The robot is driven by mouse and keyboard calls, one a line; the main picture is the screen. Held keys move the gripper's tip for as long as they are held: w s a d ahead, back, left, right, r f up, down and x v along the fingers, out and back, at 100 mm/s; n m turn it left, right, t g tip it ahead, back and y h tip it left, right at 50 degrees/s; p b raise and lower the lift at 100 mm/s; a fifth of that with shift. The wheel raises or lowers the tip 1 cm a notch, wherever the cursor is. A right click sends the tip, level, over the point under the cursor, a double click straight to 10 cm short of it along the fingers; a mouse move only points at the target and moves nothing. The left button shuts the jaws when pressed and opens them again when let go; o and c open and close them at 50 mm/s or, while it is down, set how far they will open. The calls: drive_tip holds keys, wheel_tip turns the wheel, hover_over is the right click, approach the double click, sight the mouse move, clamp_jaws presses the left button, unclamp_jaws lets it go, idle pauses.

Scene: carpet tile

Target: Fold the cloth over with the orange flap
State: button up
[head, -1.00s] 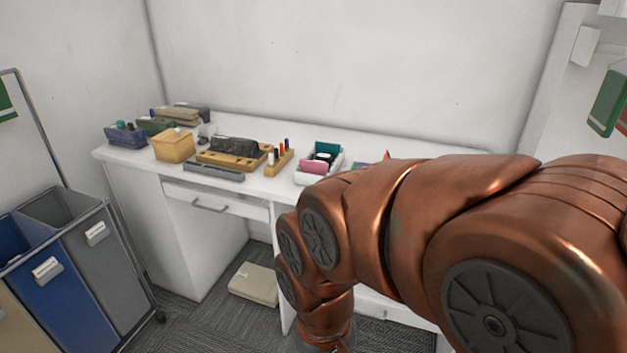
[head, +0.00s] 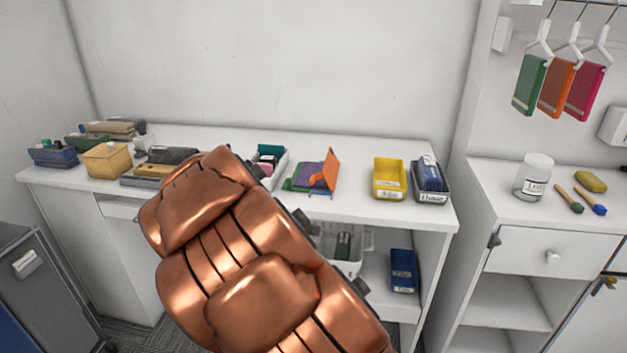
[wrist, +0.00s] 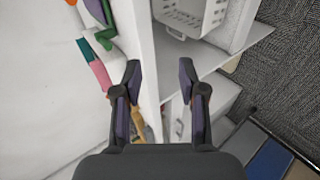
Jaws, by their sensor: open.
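The cloth (head: 309,177) lies on the white desk right of its middle, purple with a green edge showing at its left. Its orange flap (head: 331,168) stands up, tilted, at the right side. In the wrist view a bit of purple cloth (wrist: 95,10) and a bit of orange show at the top left edge. My gripper (wrist: 157,75) is open and empty, in front of the desk's front edge, apart from the cloth. In the head view my arm hides the gripper.
A yellow bin (head: 389,179) and a dark bin (head: 431,182) stand right of the cloth. A tray with a teal and a pink item (head: 268,158) is left of it. A white basket (wrist: 190,17) sits on the shelf below. Some desk surface behind the cloth is clear.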

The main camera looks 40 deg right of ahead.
sight(313, 177)
drive_tip(key=w+d+n+t+h, duration=0.1)
drive_tip(key=d+n+h, duration=0.1)
drive_tip(key=d, duration=0.2)
drive_tip(key=w+d+r+n+t+h+b, duration=0.1)
drive_tip(key=d+n+h, duration=0.1)
drive_tip(key=d, duration=0.2)
drive_tip(key=w+d+r+n+h, duration=0.1)
drive_tip(key=d+n+h, duration=0.1)
drive_tip(key=d, duration=0.3)
drive_tip(key=shift+n+t, duration=0.3)
drive_tip(key=shift+t, duration=0.1)
drive_tip(key=shift+d+r+n+h, duration=0.3)
drive_tip(key=shift+n+h, duration=0.1)
drive_tip(key=shift+p+x, duration=0.75)
drive_tip(key=shift+x, duration=3.15)
drive_tip(key=shift+a+r, duration=0.1)
clamp_jaws()
drive_tip(key=shift+r, duration=0.1)
